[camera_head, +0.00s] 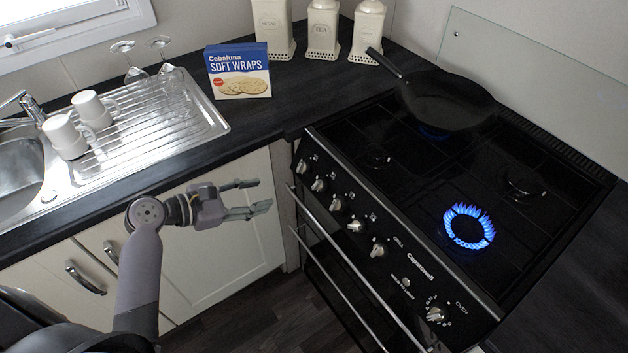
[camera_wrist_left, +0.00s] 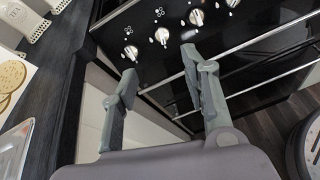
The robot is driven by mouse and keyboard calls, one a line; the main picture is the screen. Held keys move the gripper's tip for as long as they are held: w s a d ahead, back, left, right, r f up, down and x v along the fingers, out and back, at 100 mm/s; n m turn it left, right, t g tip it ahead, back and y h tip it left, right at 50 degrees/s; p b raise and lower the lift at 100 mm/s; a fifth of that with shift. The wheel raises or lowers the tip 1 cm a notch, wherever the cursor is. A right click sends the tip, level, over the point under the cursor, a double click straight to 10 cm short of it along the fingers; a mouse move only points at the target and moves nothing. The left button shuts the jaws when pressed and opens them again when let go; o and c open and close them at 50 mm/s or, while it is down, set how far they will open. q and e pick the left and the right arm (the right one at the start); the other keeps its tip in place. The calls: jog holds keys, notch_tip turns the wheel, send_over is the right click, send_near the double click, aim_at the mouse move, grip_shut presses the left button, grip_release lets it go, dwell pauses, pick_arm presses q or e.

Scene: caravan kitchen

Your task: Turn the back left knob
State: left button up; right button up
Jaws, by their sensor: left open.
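The black stove's front panel carries a row of silver knobs. The end knob (camera_head: 301,166) at the far left of the row shows beside a second knob (camera_head: 319,184) and a third knob (camera_head: 337,203). I cannot read which one is marked back left. The back left burner glows blue under a dark frying pan (camera_head: 447,101). My left gripper (camera_head: 262,195) is open and empty, left of the panel and apart from the knobs. In the left wrist view its fingers (camera_wrist_left: 158,65) are spread below the end knob (camera_wrist_left: 130,52) and second knob (camera_wrist_left: 162,36). My right gripper is not seen.
The front right burner (camera_head: 467,226) burns with a blue flame. Oven handle bars (camera_head: 345,262) stick out below the knobs. Room before the cabinet is free.

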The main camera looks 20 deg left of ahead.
aim_at(316, 184)
pick_arm(q)
jog(key=x, duration=1.5)
jog(key=shift+w+d, duration=0.1)
jog(key=shift+d, duration=0.25)
jog(key=shift+w+d+f, duration=0.3)
jog(key=shift+w+d, duration=0.05)
jog(key=shift+w, duration=0.15)
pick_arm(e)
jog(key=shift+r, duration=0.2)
pick_arm(q)
grip_shut()
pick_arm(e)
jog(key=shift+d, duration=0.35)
